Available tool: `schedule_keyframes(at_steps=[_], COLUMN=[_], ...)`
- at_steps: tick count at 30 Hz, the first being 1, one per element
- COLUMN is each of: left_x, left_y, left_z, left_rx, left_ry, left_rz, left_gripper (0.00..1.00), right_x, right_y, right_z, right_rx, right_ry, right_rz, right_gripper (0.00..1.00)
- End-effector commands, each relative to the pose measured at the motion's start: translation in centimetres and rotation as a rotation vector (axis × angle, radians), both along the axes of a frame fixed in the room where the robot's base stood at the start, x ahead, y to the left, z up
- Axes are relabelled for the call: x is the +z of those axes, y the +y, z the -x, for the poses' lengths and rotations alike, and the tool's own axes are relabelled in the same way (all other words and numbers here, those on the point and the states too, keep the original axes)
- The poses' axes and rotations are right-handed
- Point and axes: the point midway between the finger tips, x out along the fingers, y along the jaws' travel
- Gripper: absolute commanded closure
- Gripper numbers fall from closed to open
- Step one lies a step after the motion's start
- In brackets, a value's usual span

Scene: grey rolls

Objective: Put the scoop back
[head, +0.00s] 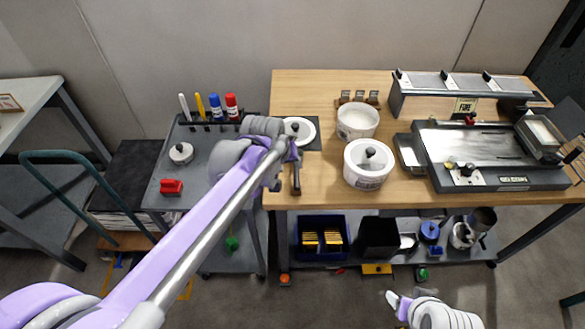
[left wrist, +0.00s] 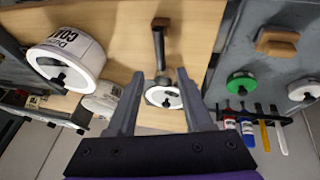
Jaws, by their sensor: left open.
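The scoop lies on the wooden table near its left edge. Its dark handle (head: 296,181) points toward the front edge in the head view, and the rest is hidden behind my gripper. In the left wrist view the handle (left wrist: 158,45) runs down the middle of the picture. My left gripper (head: 284,165) is open and empty above the scoop. In the left wrist view its fingers (left wrist: 160,76) are on either side of the scoop's lower end, not closed on it. My right gripper (head: 394,299) is low at the bottom of the head view; its jaws are unclear.
A white lid (head: 305,136) with a dark knob lies behind the scoop. An open white tub (head: 357,113) and a lidded white tub (head: 366,181) stand to the right. A flat metal-topped machine (head: 490,150) fills the right side. A grey cart (head: 165,172) with markers stands left.

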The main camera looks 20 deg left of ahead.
Motion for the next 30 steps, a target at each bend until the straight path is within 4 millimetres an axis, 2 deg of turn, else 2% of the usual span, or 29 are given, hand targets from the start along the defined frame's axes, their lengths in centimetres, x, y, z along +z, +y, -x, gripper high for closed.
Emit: schedule_keyframes(at_steps=[3,7,10,14,18,21,25,30], left_x=[1.7,2.6,2.7,1.8,-0.5,-2.5,-4.6,-5.8], left_y=[0.2,0.3,0.4,0.8,1.3,1.7,2.0,2.2], left_z=[0.8,1.4,3.1,8.2,15.0,19.2,22.8,24.4], left_rx=[0.001,-0.001,-0.017,-0.071,-0.151,-0.203,-0.251,-0.276], left_ry=[0.0,0.0,-0.001,-0.002,-0.004,-0.004,-0.003,-0.002], left_rz=[0.0,-0.001,-0.014,-0.058,-0.124,-0.167,-0.205,-0.225], left_gripper=[0.49,0.49,0.49,0.49,0.49,0.49,0.49,0.49], right_x=[0.3,0.4,0.4,0.4,0.3,0.3,0.4,0.4], right_y=[0.0,0.0,0.0,0.0,0.0,0.0,0.0,0.0], right_z=[0.0,-0.1,-0.1,-0.1,-0.1,-0.1,-0.1,-0.1], right_rx=[0.0,0.0,0.0,0.0,0.0,0.0,0.0,0.0], right_ry=[-0.001,-0.001,-0.001,-0.001,-0.001,-0.001,-0.001,-0.001], right_rz=[0.0,0.0,0.0,0.0,0.0,0.0,0.0,0.0], right_gripper=[0.35,0.35,0.35,0.35,0.35,0.35,0.35,0.35])
